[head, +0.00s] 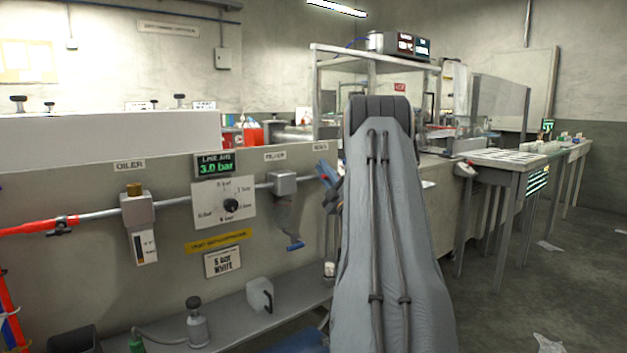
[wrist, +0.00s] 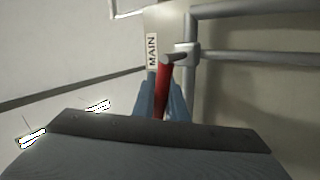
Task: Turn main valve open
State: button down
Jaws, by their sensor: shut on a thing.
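The main valve's red lever handle (wrist: 162,80) shows in the wrist view, below the pale label reading MAIN (wrist: 152,51). The lever's top end meets a grey pivot (wrist: 174,59) at the pipe fitting. My gripper (wrist: 162,102) is shut on the red handle, with one blue-gloved finger on each side of it. In the head view my gripper (head: 326,174) shows only in part, as blue beside my grey covered arm.
A grey panel carries an oiler (head: 139,215), a regulator dial (head: 231,206), a display reading 3.0 bar (head: 215,165) and a filter (head: 284,184) along one pipe. A bench shelf (head: 230,322) holds small items below.

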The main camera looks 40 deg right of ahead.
jog(key=shift+a+f+n+t+y+b, duration=0.2)
jog(key=shift+f+n+y+b, duration=0.1)
jog(key=shift+n+y+b, duration=0.6)
jog(key=shift+a+f+n+t+y+b, duration=0.1)
jog(key=shift+f+n+t+y+b, duration=0.15)
jog(key=shift+n+y+b, duration=0.65)
jog(key=shift+n, duration=0.7)
jog(key=c, duration=1.8)
grip_release()
jog(key=shift+o, duration=0.2)
jog(key=shift+m+h+p, duration=0.3)
jog(key=shift+p, duration=0.2)
